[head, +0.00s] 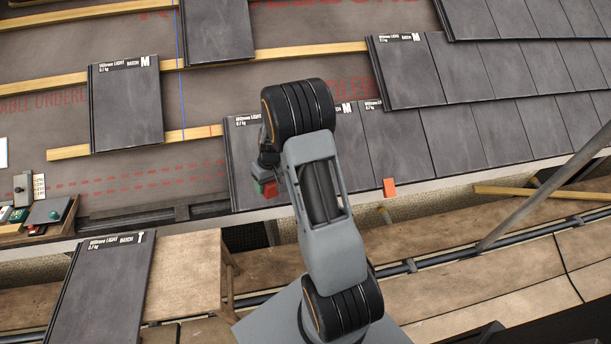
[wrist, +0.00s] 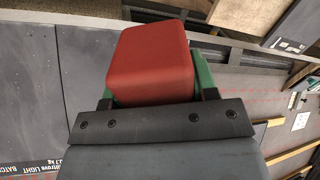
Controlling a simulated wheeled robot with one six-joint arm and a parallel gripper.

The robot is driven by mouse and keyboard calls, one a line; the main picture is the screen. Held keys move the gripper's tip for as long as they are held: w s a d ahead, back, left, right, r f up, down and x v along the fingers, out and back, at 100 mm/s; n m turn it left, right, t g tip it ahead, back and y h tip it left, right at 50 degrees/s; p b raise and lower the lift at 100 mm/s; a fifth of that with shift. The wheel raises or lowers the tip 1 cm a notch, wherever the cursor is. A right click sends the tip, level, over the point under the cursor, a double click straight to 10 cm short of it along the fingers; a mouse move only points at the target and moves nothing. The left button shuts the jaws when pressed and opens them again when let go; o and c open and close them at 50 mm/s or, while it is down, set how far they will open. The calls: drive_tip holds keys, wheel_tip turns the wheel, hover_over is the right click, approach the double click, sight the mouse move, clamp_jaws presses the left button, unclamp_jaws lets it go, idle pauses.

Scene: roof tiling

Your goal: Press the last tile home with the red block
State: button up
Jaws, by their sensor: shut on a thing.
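My gripper (head: 265,186) is shut on the red block (head: 270,190), which also fills the top middle of the wrist view (wrist: 152,62). Green parts (wrist: 203,75) show on both sides of the block. The block is over the lower part of the leftmost tile (head: 242,155) of the lowest row; I cannot tell whether it touches the tile. My arm hides much of that tile and its neighbour in the head view. Dark grey tiles (wrist: 28,85) lie at the left of the wrist view, beside the block.
Wooden battens (head: 70,153) and bare underlay (head: 110,180) lie to the left. Loose tiles rest on the battens (head: 128,105) and on a wooden board (head: 105,285). A tray of small items (head: 62,222) stands at far left. A diagonal grey pole (head: 545,190) crosses the right.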

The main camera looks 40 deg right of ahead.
drive_tip(key=w+d+f+t+h+b, duration=0.2)
drive_tip(key=d+t+h+b, duration=0.1)
drive_tip(key=d+b, duration=0.45)
drive_tip(key=w+d+f+t+h+b, duration=0.1)
drive_tip(key=w+d+t+h+b, duration=0.15)
drive_tip(key=d+b, duration=0.45)
drive_tip(key=w+d+f+n+b, duration=0.1)
drive_tip(key=w+d+f+b, duration=0.1)
drive_tip(key=f, duration=0.4)
drive_tip(key=shift+d, duration=0.5)
drive_tip(key=shift+b, duration=0.3)
drive_tip(key=shift+b+x, duration=1.35)
drive_tip(key=shift+x, duration=1.6)
drive_tip(key=shift+f, duration=0.15)
drive_tip(key=p+v, duration=0.4)
drive_tip(key=v, duration=0.5)
drive_tip(key=shift+m, duration=0.3)
